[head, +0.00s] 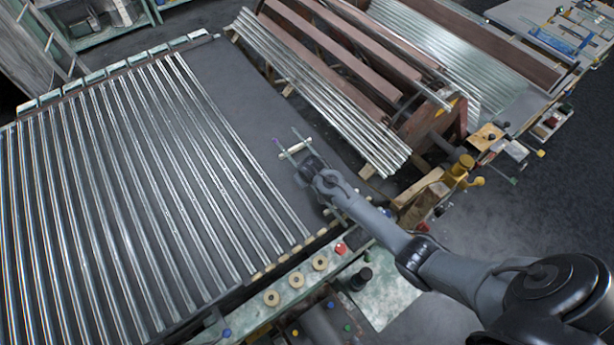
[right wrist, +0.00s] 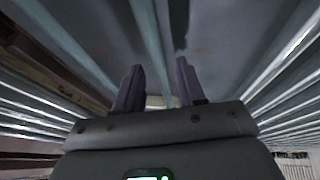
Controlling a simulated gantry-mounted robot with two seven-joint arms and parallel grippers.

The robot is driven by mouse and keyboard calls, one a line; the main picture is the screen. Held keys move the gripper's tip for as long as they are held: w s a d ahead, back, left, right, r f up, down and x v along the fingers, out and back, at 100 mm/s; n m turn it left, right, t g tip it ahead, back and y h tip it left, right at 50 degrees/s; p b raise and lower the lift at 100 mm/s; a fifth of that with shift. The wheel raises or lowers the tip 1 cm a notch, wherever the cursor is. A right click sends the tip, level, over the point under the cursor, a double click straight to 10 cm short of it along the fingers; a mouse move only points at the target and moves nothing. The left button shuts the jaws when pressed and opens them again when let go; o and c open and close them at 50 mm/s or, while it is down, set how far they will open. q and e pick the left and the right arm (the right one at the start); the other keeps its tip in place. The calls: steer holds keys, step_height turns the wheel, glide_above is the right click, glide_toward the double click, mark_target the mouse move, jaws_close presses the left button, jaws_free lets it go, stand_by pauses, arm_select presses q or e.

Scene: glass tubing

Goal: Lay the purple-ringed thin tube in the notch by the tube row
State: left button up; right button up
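My right gripper (head: 287,140) comes in from the right and hangs over the dark bare strip beside the tube row. In the right wrist view its two dark fingers (right wrist: 158,78) stand clearly apart, so it is open. A short pale bar (head: 296,147) lies across at the fingers in the head view; I cannot tell whether it is a thin tube. A long pale tube-like strip (right wrist: 152,45) shows between the fingers in the wrist view. No purple ring can be made out for certain, and the notch cannot be picked out. My left gripper is not in view.
A row of long glass tubes (head: 120,190) fills the left of the bench (head: 225,85). A stack of tubes (head: 330,95) lies on a wooden rack at the right. A ledge with round wooden knobs (head: 296,281) runs along the near edge. The dark strip between is mostly clear.

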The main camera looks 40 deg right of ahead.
steer(key=shift+r, duration=0.1)
steer(key=shift+r, duration=0.25)
steer(key=shift+s+r, duration=0.1)
steer(key=shift+r, duration=0.25)
steer(key=v, duration=1.1)
steer(key=s+a+r+n+y, duration=0.1)
steer(key=s+a, duration=0.4)
steer(key=s, duration=0.7)
steer(key=s+a+r+n+y, duration=0.1)
steer(key=s+a, duration=0.5)
steer(key=s, duration=0.7)
steer(key=shift+a+r+n+g+y, duration=0.3)
steer(key=shift+r+g, duration=0.1)
steer(key=shift+r, duration=0.1)
steer(key=shift+r, duration=0.1)
